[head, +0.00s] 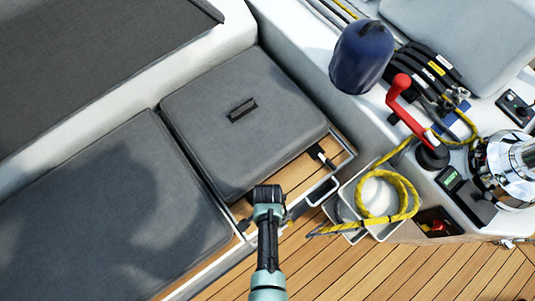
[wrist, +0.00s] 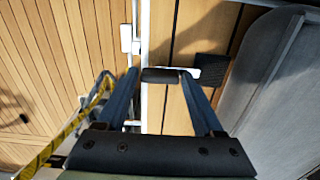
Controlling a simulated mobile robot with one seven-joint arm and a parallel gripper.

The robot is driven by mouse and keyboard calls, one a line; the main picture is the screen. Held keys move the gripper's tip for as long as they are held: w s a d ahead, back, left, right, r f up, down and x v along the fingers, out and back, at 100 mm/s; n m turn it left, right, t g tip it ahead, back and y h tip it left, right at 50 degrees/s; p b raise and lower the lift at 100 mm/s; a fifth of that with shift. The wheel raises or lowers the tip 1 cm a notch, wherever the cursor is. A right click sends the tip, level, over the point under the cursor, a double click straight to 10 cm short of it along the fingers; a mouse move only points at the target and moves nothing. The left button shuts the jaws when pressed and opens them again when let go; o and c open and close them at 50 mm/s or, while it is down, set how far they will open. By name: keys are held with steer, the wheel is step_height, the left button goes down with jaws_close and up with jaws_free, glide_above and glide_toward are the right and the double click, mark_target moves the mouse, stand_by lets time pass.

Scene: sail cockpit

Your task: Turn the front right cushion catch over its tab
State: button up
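The grey seat cushion (head: 245,150) lies on the slatted bench. A dark catch with a white part (head: 318,154) shows at the right of its front edge in the head view. My gripper (head: 268,193) is over the cushion's front edge, left of that catch, and hides what is beneath it. In the wrist view my gripper (wrist: 160,82) has its fingers apart. A black bar (wrist: 160,75) lies between the fingertips, in line with a white part and a black strap (wrist: 211,68) by the cushion. I cannot tell whether the fingers touch the bar or which catch this is.
A white bin (head: 347,222) with yellow rope (head: 407,190) stands right of my gripper. A red-handled winch lever (head: 398,95) and a chrome winch (head: 508,165) are further right. A white fitting (wrist: 127,40) sits on the bench edge. The wooden deck (head: 400,270) is clear below.

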steer(key=shift+o, duration=1.3)
step_height(320, 180, up, 13)
steer(key=p, duration=0.3)
